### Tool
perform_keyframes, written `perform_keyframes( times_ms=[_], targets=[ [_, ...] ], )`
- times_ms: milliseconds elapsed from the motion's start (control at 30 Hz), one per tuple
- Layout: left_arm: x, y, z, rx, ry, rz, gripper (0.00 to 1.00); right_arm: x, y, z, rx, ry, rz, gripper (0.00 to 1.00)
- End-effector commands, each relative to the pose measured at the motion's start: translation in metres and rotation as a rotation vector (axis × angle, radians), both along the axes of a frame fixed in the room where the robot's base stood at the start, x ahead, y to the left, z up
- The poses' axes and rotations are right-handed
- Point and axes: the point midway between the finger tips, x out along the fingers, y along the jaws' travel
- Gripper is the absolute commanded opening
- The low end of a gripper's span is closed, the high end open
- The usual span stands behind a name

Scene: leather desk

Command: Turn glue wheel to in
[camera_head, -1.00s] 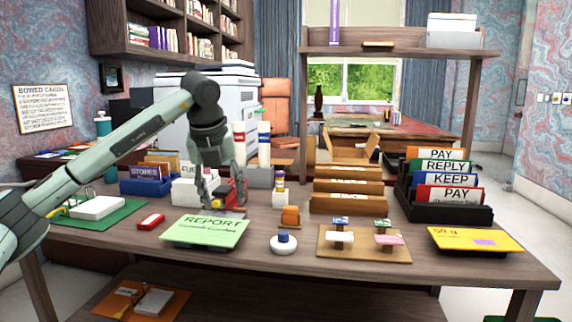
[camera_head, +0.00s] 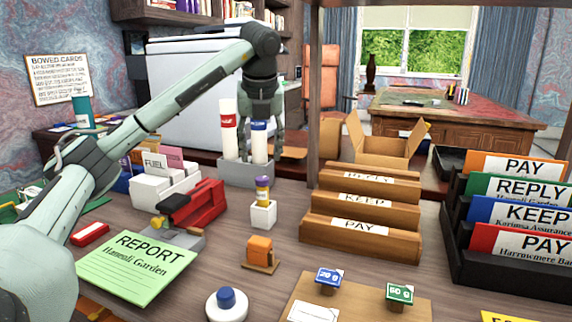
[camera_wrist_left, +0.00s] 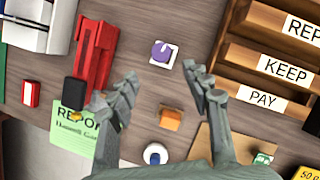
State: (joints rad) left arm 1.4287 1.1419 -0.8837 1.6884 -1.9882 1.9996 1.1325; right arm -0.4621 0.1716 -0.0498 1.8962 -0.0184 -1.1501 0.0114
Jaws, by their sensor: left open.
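The glue stick (camera_head: 263,190) stands upright in a small white holder (camera_head: 263,214) on the desk, with a purple top and a yellowish band. In the left wrist view its round purple top (camera_wrist_left: 161,50) shows from above on the white square holder. My left gripper (camera_head: 263,152) is open and empty, raised above the desk. In the left wrist view its fingertips (camera_wrist_left: 161,78) lie apart on either side of the line to the glue stick, which appears just beyond them. No contact shows. My right gripper is in neither current view.
A red stapler (camera_head: 200,205) and green report (camera_head: 137,265) lie to the left. A grey holder (camera_head: 243,173) with red-labelled and blue-labelled tubes stands behind. An orange block (camera_head: 260,250) is in front, and a wooden sorter (camera_head: 362,240) to the right.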

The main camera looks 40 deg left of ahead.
Motion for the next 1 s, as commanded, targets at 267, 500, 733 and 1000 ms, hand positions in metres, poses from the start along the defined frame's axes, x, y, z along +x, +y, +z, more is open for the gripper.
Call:
perform_keyframes(
  times_ms=[267, 500, 733, 1000],
  targets=[
    [0.006, 0.008, -0.024, 0.0, 0.003, 0.001, 0.49, -0.018, -0.001, -0.009, -0.002, 0.033, -0.001, 0.49],
    [0.016, 0.018, -0.058, 0.001, 0.002, 0.001, 0.49, -0.021, -0.001, -0.01, -0.002, 0.041, -0.002, 0.49],
    [0.02, 0.022, -0.072, 0.0, 0.0, 0.0, 0.49, -0.015, -0.001, -0.008, -0.001, 0.027, 0.0, 0.49],
    [0.02, 0.022, -0.072, 0.0, 0.0, 0.0, 0.44, -0.014, 0.0, -0.007, -0.001, 0.025, -0.001, 0.49]
  ],
)
